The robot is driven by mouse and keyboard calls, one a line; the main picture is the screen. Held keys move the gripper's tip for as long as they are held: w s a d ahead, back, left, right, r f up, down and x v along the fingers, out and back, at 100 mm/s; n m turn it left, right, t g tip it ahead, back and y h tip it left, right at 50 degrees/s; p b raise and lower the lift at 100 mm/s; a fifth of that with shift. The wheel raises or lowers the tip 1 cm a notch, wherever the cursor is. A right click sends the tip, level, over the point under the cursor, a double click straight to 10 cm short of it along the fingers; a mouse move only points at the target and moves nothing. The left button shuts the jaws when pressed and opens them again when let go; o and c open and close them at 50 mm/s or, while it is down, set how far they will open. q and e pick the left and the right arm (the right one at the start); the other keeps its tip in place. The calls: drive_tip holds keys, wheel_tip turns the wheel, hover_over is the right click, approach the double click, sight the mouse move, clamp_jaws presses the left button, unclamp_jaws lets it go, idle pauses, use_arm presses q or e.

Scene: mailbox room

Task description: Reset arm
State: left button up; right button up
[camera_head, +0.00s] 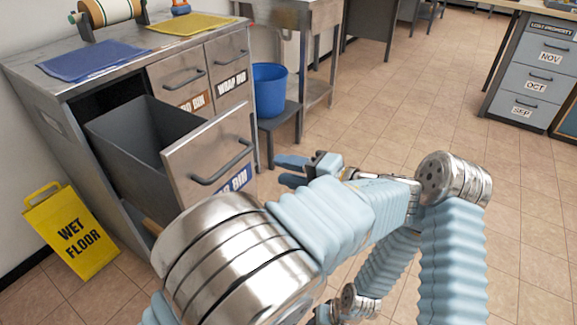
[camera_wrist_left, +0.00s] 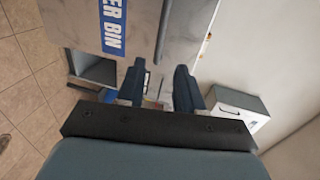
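My left gripper (camera_head: 290,170) is to the right of the open drawer's front in the head view, pointing left. Its two dark blue fingers stand apart with nothing between them in the left wrist view (camera_wrist_left: 160,86). The pulled-out drawer (camera_head: 208,160) has a dark bar handle and a blue label; its front (camera_wrist_left: 90,22) fills the upper left of the left wrist view, and the label ends in "ER BIN". My left arm stretches across the lower middle of the head view and hides part of the floor.
The metal cabinet (camera_head: 70,75) carries a blue mat (camera_head: 92,60) and a yellow mat (camera_head: 190,24). A yellow wet floor sign (camera_head: 72,232) stands at left. A blue bin (camera_head: 270,90) is behind the cabinet. Labelled drawers (camera_head: 535,75) stand at right. Open tiled floor lies between.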

use_arm(q)
drive_tip(key=shift+f, duration=0.1)
drive_tip(key=a+f+m+g+h, duration=0.1)
drive_tip(key=a+f+g+h, duration=0.3)
drive_tip(key=f, duration=0.8)
drive_tip(key=a+f+m+g+h, duration=0.1)
drive_tip(key=a+f+g, duration=0.35)
drive_tip(key=f, duration=0.75)
drive_tip(key=s+a+f+n+h, duration=0.3)
drive_tip(key=s+f+n+h, duration=0.2)
drive_tip(key=s+f, duration=0.2)
drive_tip(key=s+a+f+n+h, duration=0.3)
drive_tip(key=s+f+n+h, duration=0.3)
drive_tip(key=f, duration=0.6)
drive_tip(key=shift+s+f+h, duration=0.2)
drive_tip(key=shift+s+h, duration=0.1)
drive_tip(key=shift+s, duration=0.75)
